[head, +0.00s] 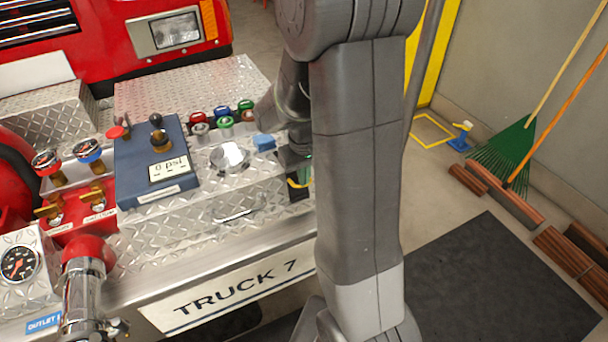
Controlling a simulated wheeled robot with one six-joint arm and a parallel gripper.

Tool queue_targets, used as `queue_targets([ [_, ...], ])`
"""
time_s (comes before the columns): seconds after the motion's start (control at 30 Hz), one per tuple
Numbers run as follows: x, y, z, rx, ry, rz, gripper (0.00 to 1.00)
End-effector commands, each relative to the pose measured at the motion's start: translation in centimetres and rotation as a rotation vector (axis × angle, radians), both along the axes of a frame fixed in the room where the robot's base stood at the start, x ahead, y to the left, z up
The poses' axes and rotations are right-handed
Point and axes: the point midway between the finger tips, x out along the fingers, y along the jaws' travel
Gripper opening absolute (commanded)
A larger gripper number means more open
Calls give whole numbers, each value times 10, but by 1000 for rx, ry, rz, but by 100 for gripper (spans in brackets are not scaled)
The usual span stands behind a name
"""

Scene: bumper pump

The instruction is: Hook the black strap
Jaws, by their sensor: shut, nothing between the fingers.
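I cannot make out the black strap or its hook in the head view; my arm covers much of the bumper's right end. My gripper (295,158) points down at the right end of the diamond-plate bumper (215,208), partly hidden behind my arm. It is shut and empty. A small yellow and green piece (300,183) shows just below it, too covered to name. I cannot tell whether the gripper touches anything.
A blue control box (157,180) with a joystick, several coloured knobs (222,113) and a chrome dome (229,156) stand on the bumper.

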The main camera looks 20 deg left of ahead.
Motion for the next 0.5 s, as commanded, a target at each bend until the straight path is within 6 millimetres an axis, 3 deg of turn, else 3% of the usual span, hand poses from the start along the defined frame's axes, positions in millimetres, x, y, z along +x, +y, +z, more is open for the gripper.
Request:
queue_targets([
  [0.5, -2, -2, -33, 106, -90, 0, 0],
])
